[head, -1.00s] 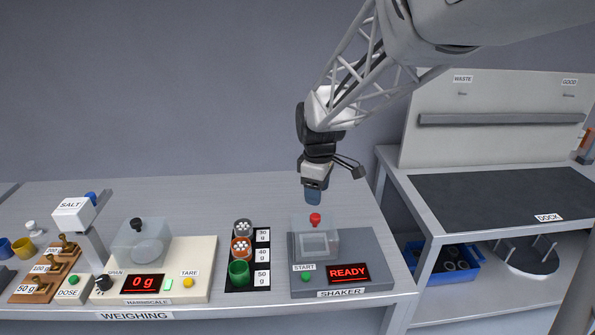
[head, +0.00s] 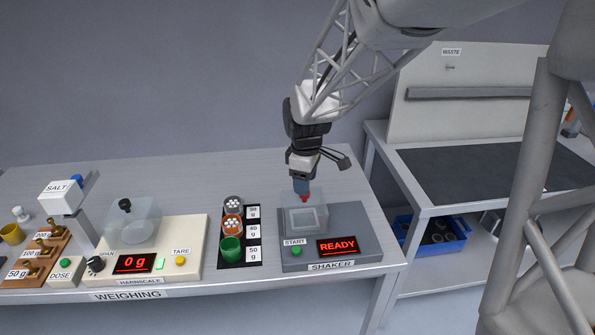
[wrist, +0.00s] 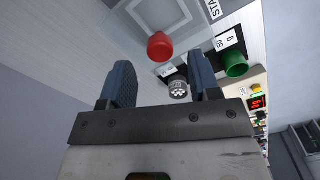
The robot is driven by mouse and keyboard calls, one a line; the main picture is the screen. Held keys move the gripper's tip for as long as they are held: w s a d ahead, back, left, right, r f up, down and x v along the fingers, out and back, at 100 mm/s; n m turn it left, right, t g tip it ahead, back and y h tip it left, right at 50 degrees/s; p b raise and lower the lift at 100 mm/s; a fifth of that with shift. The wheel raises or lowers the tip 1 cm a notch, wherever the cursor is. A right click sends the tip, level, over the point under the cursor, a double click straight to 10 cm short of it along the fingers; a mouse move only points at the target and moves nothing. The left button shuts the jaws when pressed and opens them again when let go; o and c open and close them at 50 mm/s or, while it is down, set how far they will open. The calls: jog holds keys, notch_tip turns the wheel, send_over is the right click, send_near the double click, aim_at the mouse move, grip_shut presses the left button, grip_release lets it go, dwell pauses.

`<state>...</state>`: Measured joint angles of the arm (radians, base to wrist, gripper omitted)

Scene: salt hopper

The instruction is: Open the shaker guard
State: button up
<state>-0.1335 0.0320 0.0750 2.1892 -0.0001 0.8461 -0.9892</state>
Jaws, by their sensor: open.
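The shaker (head: 345,220) is a grey box at the right end of the bench, with its display reading READY. Its clear guard (head: 290,219) sits closed over a pale square plate and has a red knob (head: 304,197) on top. My gripper (head: 302,188) is just above the guard, pointing down, with its fingertips at the knob. In the wrist view the red knob (wrist: 160,46) shows just beyond my open fingers (wrist: 163,82), roughly between them. I cannot tell whether the fingers touch it.
Left of the shaker are cups in a dark rack (head: 255,238), including a green cup (head: 230,250). Further left stand the scale (head: 190,245) with its clear cover and the salt hopper (head: 60,198). A side bench (head: 450,180) is at the right, beyond a gap.

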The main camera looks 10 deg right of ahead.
aim_at(304, 206)
jog(key=shift+f, duration=1.55)
grip_shut()
